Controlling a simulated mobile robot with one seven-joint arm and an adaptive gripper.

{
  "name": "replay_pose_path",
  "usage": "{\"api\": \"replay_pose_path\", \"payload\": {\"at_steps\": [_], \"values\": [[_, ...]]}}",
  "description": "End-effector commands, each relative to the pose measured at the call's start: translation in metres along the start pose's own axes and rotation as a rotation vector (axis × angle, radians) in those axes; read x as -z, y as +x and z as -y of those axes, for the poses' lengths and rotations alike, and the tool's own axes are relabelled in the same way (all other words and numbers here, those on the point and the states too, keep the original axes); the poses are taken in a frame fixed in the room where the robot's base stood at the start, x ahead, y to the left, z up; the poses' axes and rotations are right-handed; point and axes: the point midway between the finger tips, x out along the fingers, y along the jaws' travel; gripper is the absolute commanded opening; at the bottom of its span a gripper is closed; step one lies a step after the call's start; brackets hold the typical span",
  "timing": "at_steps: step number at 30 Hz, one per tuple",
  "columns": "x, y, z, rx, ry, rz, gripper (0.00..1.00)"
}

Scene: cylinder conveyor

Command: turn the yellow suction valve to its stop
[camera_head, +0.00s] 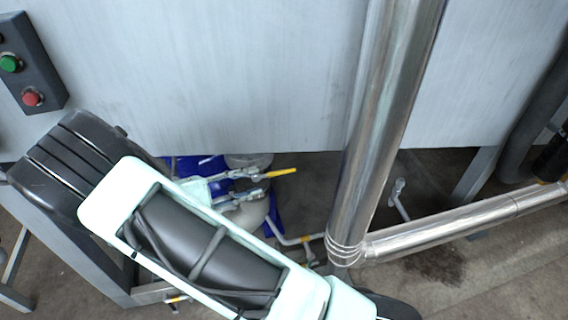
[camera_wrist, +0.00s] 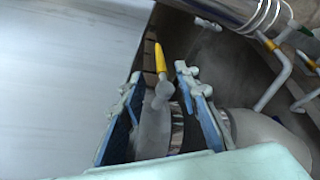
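The yellow valve handle (camera_head: 281,172) shows below the grey panel in the head view, just beyond my gripper (camera_head: 255,184). In the wrist view the yellow handle (camera_wrist: 160,57) points away from my gripper (camera_wrist: 160,76). Its grey metal stem and hub lie between my two blue-padded fingers. The fingers are open, one on each side, with a visible gap to the hub. I cannot tell whether either finger touches it. The lower part of the valve is partly hidden by my gripper.
A large steel pipe (camera_head: 388,110) stands right of the valve, with a horizontal pipe (camera_head: 450,226) joining it low down. The grey panel (camera_head: 230,75) hangs above and behind. A thin pipe with a yellow part (camera_wrist: 267,41) lies at the right. A button box (camera_head: 32,65) is at upper left.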

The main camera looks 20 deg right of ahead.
Motion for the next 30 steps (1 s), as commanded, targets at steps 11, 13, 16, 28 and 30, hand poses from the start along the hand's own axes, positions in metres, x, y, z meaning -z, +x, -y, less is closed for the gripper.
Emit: {"api": "replay_pose_path", "payload": {"at_steps": [11,13,16,28,30], "values": [[0.0,0.051,0.001,-0.009,0.0,0.006,0.29],[0.0,0.065,0.001,-0.009,0.0,0.005,0.29],[0.0,0.082,0.001,-0.008,0.0,0.005,0.29],[0.0,0.108,0.0,-0.008,0.0,0.001,0.29],[0.0,0.107,-0.001,-0.008,0.0,0.001,0.29]]}}
